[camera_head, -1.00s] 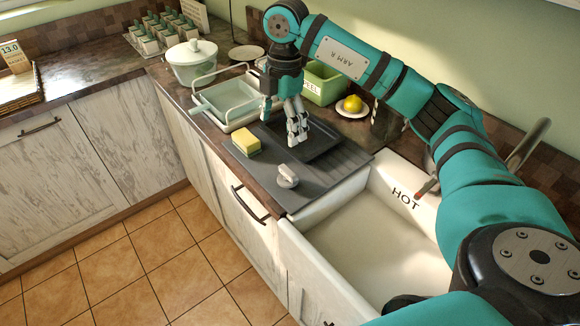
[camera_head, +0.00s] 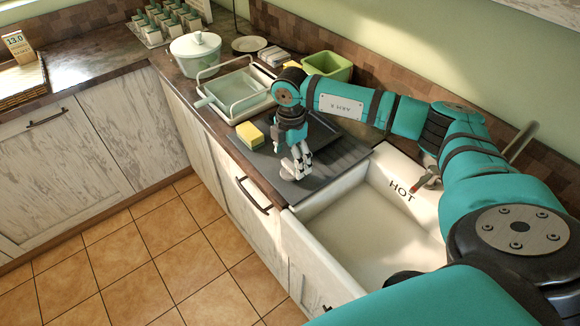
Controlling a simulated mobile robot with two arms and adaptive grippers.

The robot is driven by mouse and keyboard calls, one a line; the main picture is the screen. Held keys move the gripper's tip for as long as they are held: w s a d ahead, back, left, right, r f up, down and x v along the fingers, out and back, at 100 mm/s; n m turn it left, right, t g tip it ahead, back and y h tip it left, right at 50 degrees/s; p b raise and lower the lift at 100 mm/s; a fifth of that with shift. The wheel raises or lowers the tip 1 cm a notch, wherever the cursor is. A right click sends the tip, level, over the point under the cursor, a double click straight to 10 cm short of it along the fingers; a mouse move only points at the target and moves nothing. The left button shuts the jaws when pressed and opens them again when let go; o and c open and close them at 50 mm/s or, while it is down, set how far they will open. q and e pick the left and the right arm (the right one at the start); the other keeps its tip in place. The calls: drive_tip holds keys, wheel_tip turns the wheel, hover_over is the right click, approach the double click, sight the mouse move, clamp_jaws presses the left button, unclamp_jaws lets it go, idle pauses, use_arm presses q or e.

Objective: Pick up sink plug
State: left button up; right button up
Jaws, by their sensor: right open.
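The sink plug (camera_head: 287,171) is a small pale grey piece lying on the dark drainboard mat (camera_head: 312,184), left of the white sink. My right gripper (camera_head: 294,171) is open and has its fingers down at the plug. The fingers hide much of the plug, and I cannot tell whether they touch it. My left gripper is not in view.
A yellow sponge (camera_head: 250,135) lies just left of my right gripper. A white dish rack (camera_head: 238,98) and a lidded pot (camera_head: 196,55) stand further back. A green bin (camera_head: 328,67) is near the wall. The sink (camera_head: 350,232) is empty.

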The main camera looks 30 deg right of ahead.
sight(291, 164)
drive_tip(key=shift+s+a+f+p, duration=0.1)
drive_tip(key=shift+f+p, duration=0.45)
drive_tip(key=shift+f, duration=1.3)
drive_tip(key=c, duration=1.2)
drive_tip(key=shift+c, duration=0.3)
drive_tip(key=shift+r, duration=0.15)
